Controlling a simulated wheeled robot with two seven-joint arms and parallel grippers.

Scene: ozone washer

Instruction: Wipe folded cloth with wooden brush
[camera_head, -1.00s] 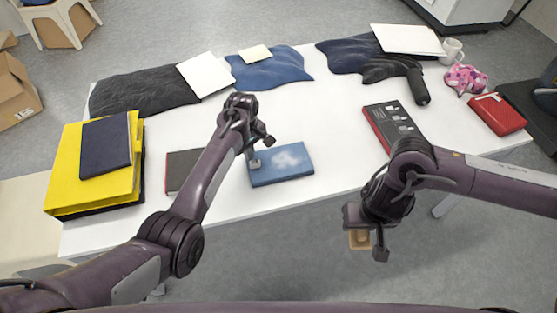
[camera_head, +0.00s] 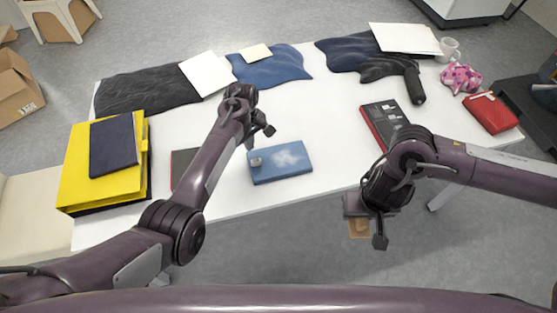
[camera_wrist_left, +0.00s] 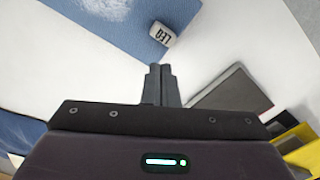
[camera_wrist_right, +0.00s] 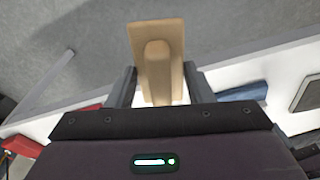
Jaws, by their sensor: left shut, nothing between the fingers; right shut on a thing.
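The folded blue cloth (camera_head: 292,170) lies flat near the table's front edge, with a whitish patch on top. A small white lettered block (camera_head: 255,161) rests on its left end; the block also shows in the left wrist view (camera_wrist_left: 162,34). My left gripper (camera_head: 250,145) is shut and empty, just behind that end of the cloth; its fingertips (camera_wrist_left: 160,68) touch nothing. My right gripper (camera_wrist_right: 158,80) is shut on the handle of the wooden brush (camera_wrist_right: 172,35). In the head view the brush (camera_head: 359,229) hangs in front of the table, over the floor, away from the cloth.
A dark grey book (camera_head: 182,165) lies left of the cloth, by a yellow binder (camera_head: 75,180) bearing a navy book (camera_head: 113,145). A black and red box (camera_head: 385,122) lies right of the cloth. Dark garments (camera_head: 145,92) line the back. The table's middle (camera_head: 320,115) is clear.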

